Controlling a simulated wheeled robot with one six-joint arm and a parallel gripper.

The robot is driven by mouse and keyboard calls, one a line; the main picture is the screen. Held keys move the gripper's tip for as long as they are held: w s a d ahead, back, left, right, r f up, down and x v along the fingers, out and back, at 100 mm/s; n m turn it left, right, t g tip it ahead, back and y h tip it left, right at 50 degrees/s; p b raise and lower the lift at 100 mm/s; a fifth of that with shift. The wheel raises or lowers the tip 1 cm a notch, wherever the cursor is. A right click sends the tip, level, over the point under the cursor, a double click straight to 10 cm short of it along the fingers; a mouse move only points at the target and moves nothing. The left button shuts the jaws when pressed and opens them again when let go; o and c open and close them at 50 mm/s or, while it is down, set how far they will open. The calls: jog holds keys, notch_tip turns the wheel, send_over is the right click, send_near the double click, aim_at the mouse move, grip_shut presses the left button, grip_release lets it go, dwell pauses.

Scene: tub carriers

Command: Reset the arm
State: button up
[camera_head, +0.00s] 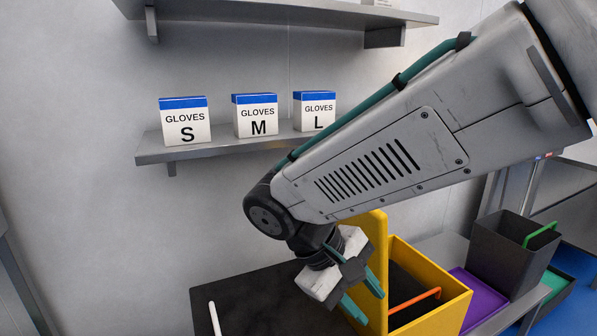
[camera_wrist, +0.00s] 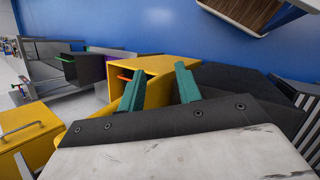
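My arm (camera_head: 400,140) reaches across the head view from the upper right and bends down at the wrist. My gripper (camera_head: 365,296) points downward, in front of the tall wall of a yellow tub (camera_head: 430,312) in that view. Its two teal fingers are spread apart, with nothing seen held between them. In the wrist view my gripper (camera_wrist: 159,86) also shows a wide gap between the fingers, with the yellow tub (camera_wrist: 153,65) beyond them. I cannot tell whether a finger touches the tub.
A dark grey tub (camera_head: 508,250) with a green handle and a purple surface (camera_head: 478,298) lie to the right. A black surface (camera_head: 262,295) lies left of the gripper. Glove boxes S (camera_head: 186,122), M (camera_head: 257,117) and L (camera_head: 315,112) stand on a wall shelf (camera_head: 160,155).

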jog(key=s+d+r+m+t+y, duration=0.1)
jog(key=s+d+m+y, duration=0.2)
jog(key=s+d, duration=0.3)
jog(key=s+d+r+m+y, duration=0.2)
jog(key=s+d+m+y, duration=0.2)
jog(key=d, duration=0.6)
jog(key=shift+s+d+r+m+t, duration=0.15)
jog(key=shift+s+d+m+t, duration=0.2)
jog(key=shift+s, duration=0.55)
